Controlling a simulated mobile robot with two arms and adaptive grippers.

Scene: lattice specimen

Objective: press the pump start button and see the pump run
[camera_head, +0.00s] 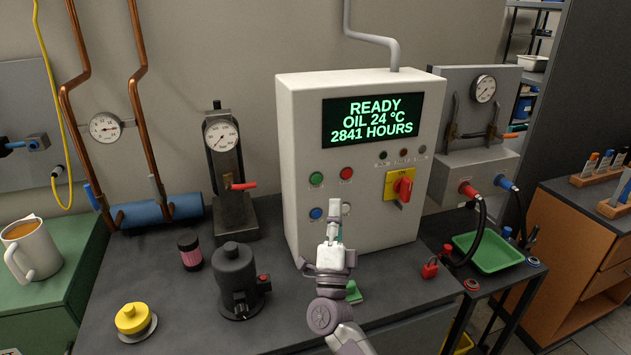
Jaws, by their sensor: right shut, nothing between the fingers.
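A white control cabinet (370,225) stands on the dark bench. Its screen (372,119) reads "READY, OIL 24 °C, 2841 HOURS". Below the screen are a green button (316,179), a red button (346,173) and a blue button (316,213); their labels are too small to read. A red rotary switch (403,188) sits on a yellow plate to their right. My right gripper (330,209) is shut and empty, pointing up in front of the lower buttons, below the green one. I cannot tell whether it touches the panel. My left gripper is out of view.
On the bench, a dark cylindrical device (236,275), a yellow knob (132,318), a small jar (190,252) and a gauge stand (230,170) are left of my arm. A red padlock (431,266) and a green tray (488,252) are to its right.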

